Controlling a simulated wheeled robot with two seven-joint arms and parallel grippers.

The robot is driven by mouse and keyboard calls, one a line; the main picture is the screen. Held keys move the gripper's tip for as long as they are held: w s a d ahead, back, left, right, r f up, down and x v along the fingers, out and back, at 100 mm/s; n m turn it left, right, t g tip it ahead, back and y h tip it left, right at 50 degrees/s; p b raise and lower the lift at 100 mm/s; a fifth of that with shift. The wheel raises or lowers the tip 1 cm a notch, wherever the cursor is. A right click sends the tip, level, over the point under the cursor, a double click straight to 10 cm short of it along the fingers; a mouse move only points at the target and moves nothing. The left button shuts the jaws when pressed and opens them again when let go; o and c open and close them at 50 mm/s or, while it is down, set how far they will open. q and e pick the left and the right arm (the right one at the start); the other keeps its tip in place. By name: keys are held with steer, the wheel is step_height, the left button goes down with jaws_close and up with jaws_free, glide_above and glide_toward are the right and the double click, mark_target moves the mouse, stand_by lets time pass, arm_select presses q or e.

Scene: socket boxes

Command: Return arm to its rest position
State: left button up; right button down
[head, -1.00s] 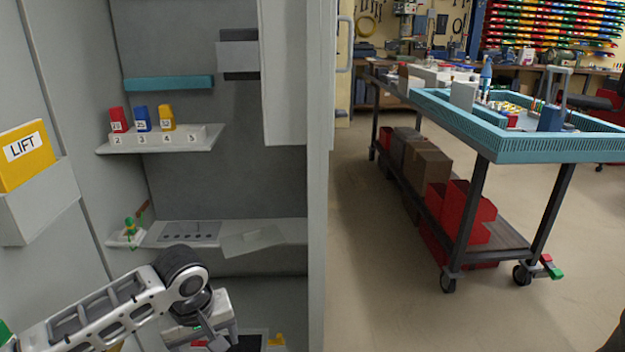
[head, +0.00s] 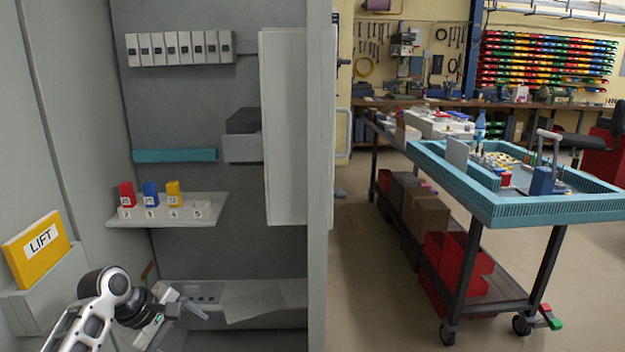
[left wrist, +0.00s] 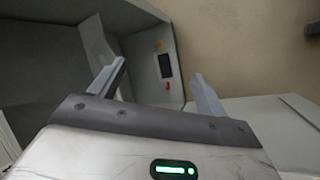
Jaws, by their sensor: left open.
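My left arm comes in at the lower left of the head view, bent, with its left gripper (head: 188,302) in front of the low shelf (head: 255,300) of the grey cabinet. The gripper points right. In the left wrist view its two fingers (left wrist: 157,88) stand wide apart with nothing between them. My right gripper is not in view.
A numbered shelf (head: 208,212) holds red (head: 126,194), blue (head: 150,193) and yellow (head: 174,193) boxes above the arm. A yellow LIFT box (head: 36,243) sits in a holder at the left. The cabinet's right edge (head: 318,180) is close; a blue-topped cart (head: 510,205) stands beyond it.

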arm_select(q)
steer(key=w+a+r+m+t+y, duration=0.7)
steer(key=w+a+r+m+t, duration=0.3)
steer(key=w+r+m+t, duration=0.3)
steer(key=s+d+f+m+g+h, duration=0.3)
steer(key=s+d+f, duration=0.9)
steer(key=s+f, duration=0.4)
steer(key=s+d+f+g+h, duration=0.1)
steer(key=s+d, duration=0.2)
steer(key=s, duration=0.4)
steer(key=s+d+f+n+g+h, duration=0.1)
steer(key=s+d+f, duration=0.1)
steer(key=s, duration=0.5)
steer(key=s+d+f+g, duration=0.1)
steer(key=s+d, duration=0.3)
steer(key=s, duration=0.4)
steer(key=shift+f+h, duration=0.4)
steer(key=shift+f, duration=0.2)
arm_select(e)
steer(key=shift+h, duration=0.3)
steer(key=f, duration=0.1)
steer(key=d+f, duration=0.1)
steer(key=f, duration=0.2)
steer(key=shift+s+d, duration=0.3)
arm_select(q)
steer(key=shift+d, duration=0.1)
